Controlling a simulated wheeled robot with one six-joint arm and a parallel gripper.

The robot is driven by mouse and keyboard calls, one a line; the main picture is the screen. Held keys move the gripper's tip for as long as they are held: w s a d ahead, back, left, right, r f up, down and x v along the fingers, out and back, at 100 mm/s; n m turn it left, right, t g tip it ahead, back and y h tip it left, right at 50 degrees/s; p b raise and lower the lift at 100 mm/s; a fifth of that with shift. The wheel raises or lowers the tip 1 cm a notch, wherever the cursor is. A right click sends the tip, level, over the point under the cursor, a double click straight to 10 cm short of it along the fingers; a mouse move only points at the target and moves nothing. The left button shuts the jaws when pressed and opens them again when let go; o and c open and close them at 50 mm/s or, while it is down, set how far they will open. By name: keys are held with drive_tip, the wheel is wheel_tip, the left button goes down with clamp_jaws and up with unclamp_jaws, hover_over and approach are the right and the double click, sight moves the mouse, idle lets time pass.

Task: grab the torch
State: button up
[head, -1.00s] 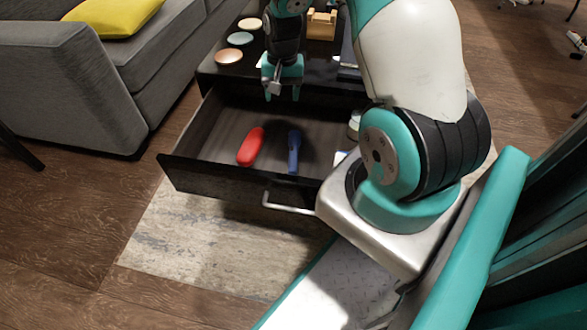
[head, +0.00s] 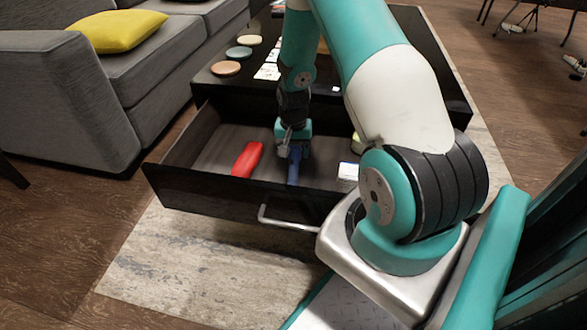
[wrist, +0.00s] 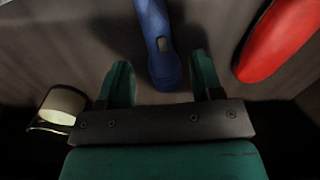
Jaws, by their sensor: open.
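The torch (head: 294,166) is blue and lies in the open drawer. In the wrist view the torch (wrist: 160,45) points away from my gripper, and its rounded near end with a small slot lies between the two fingertips, a little right of the middle. My gripper (head: 292,149) is down inside the drawer over the far end of the torch. In the wrist view my gripper (wrist: 160,85) is open, with a gap between each teal finger and the torch. In the head view my gripper hides the torch's far end.
A red case-like object (head: 247,158) lies beside the torch in the drawer (head: 215,197). A cream round item (wrist: 62,105) is at the left in the wrist view. A white box (head: 348,171) sits at the drawer's right. Coasters (head: 226,68) lie on the tabletop.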

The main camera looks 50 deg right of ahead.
sight(294, 160)
wheel_tip(294, 160, down, 5)
drive_tip(key=b, duration=0.4)
drive_tip(key=shift+f, duration=0.15)
drive_tip(key=c, duration=1.1)
